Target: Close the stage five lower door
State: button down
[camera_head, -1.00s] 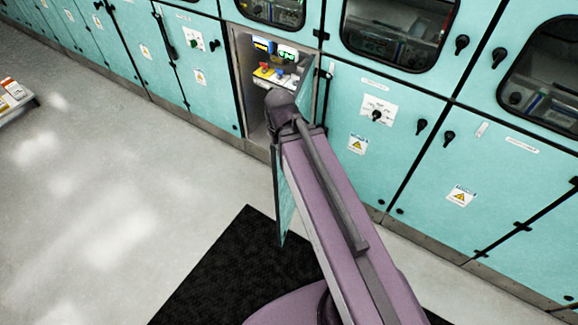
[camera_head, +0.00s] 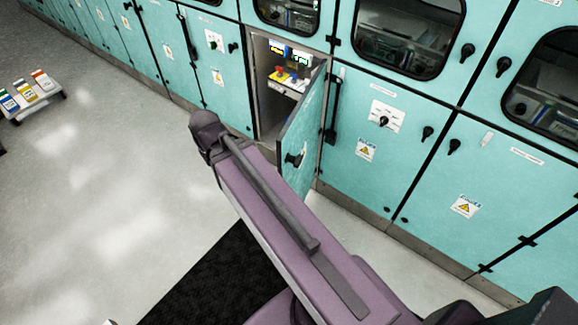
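The lower door (camera_head: 306,137) of one cabinet bay stands part open, hinged on its right side. Its teal outer face shows, with a black handle (camera_head: 295,158) near the free edge. Whether this bay is stage five cannot be read. Behind the door the compartment (camera_head: 270,105) shows lit displays and a red and yellow control on a shelf. My gripper cannot be made out.
Teal cabinets line the back, with a closed lower door (camera_head: 375,150) on the right and another (camera_head: 215,75) on the left. A black mat (camera_head: 205,280) lies on the grey floor. A low stand with coloured items (camera_head: 33,92) is at the far left.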

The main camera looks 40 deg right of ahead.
aim_at(302, 125)
jog(key=u, duration=0.8)
jog(key=k, duration=0.95)
jog(key=z, duration=1.25)
